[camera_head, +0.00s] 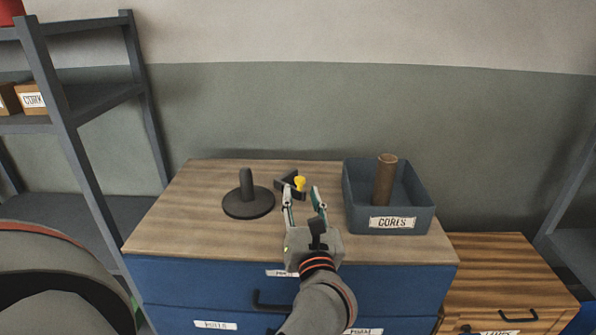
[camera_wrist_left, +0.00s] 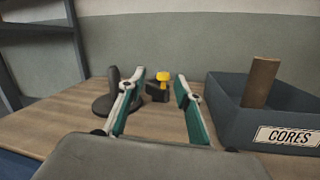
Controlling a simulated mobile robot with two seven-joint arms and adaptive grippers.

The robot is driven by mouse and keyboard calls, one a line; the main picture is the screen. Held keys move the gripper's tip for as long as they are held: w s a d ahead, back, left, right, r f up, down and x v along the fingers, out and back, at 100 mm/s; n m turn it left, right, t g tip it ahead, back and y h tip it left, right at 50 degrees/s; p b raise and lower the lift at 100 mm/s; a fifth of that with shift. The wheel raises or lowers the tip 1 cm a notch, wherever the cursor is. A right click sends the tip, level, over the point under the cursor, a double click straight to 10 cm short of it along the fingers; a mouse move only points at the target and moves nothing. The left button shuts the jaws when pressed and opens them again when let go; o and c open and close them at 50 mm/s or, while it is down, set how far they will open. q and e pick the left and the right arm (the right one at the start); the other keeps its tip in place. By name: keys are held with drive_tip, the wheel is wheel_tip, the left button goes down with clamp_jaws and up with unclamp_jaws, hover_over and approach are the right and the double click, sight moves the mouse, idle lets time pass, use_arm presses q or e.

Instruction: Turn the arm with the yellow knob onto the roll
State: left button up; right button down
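A dark arm (camera_head: 289,184) with a yellow knob (camera_head: 300,183) is on the wooden top of a blue cabinet. Beside it, to the left, is a dark round base (camera_head: 248,204) with an upright post (camera_head: 246,183). I see no roll on the post. My left gripper (camera_head: 301,193) is open and empty, its fingers pointing toward the knob. In the left wrist view the knob (camera_wrist_left: 163,77) shows between the two fingertips, farther off. The post and base (camera_wrist_left: 108,100) are partly behind the left finger. My right gripper is not in view.
A grey bin labelled CORES (camera_head: 418,208) holds an upright brown tube (camera_head: 385,180), close to the right of my gripper. The cabinet (camera_head: 180,285) has labelled drawers. A grey shelf rack (camera_head: 63,110) stands at left, a lower wooden cabinet (camera_head: 490,265) at right. The cabinet top's left part is clear.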

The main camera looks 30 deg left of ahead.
sight(300, 183)
use_arm(q)
drive_tip(key=shift+w+a+f+n+g+h, duration=0.2)
drive_tip(key=shift+w+n+h, duration=0.1)
drive_tip(key=shift+w+n, duration=0.25)
drive_tip(key=shift+w+a+f+n+g+h, duration=0.2)
drive_tip(key=shift+w+n+h, duration=0.15)
drive_tip(key=shift+n, duration=0.3)
drive_tip(key=shift+p+x, duration=0.4)
drive_tip(key=shift+x, duration=3.1)
clamp_jaws()
